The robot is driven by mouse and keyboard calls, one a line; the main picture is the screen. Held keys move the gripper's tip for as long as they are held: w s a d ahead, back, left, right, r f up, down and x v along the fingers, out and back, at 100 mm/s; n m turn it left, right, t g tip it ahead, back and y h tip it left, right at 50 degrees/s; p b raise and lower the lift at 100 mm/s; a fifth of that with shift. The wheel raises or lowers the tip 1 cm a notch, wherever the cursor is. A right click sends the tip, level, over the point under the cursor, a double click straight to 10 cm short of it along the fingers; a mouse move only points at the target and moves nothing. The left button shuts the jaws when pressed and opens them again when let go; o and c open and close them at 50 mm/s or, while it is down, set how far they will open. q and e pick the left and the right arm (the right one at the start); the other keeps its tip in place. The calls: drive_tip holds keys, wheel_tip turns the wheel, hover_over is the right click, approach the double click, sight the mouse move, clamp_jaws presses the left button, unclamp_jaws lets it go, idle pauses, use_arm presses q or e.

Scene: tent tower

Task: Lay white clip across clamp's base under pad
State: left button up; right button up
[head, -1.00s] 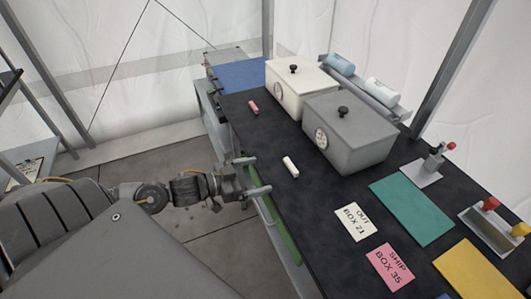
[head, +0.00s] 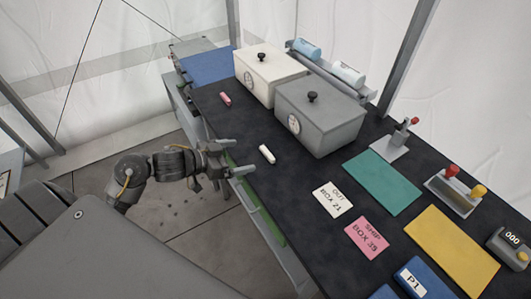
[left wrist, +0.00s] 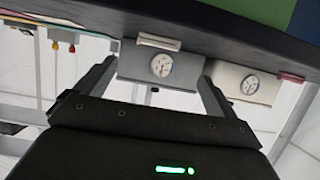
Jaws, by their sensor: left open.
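The white clip (head: 267,154) lies on the black bench top near its front edge. It also shows in the left wrist view (left wrist: 159,42). What looks like the clamp (head: 394,143) stands at the back right of the bench, a small metal lever with a red tip on a light grey base plate. Its pad is too small to make out. My left gripper (head: 236,156) is open and empty at the bench's front edge, just left of the clip and apart from it. My right gripper is not in view.
A white lidded box (head: 268,80) and a grey lidded box (head: 320,117) stand behind the clip. A pink clip (head: 225,99) lies farther left. A green mat (head: 382,182), label cards and a red-and-yellow-knobbed device (head: 455,193) are at right.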

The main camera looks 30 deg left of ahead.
sight(265, 153)
use_arm(q)
drive_tip(key=x, duration=0.3)
drive_tip(key=shift+w+d+f, duration=0.1)
drive_tip(key=shift+w+f, duration=0.1)
drive_tip(key=shift+w, duration=0.15)
drive_tip(key=shift+s+d+f+x, duration=0.1)
drive_tip(key=shift+x, duration=1.25)
drive_tip(key=shift+s+d+f+x, duration=0.1)
drive_tip(key=shift+s+f+x, duration=0.05)
drive_tip(key=shift+x, duration=1.15)
drive_tip(key=c, duration=1.1)
drive_tip(key=shift+c, duration=0.2)
drive_tip(key=shift+r, duration=0.1)
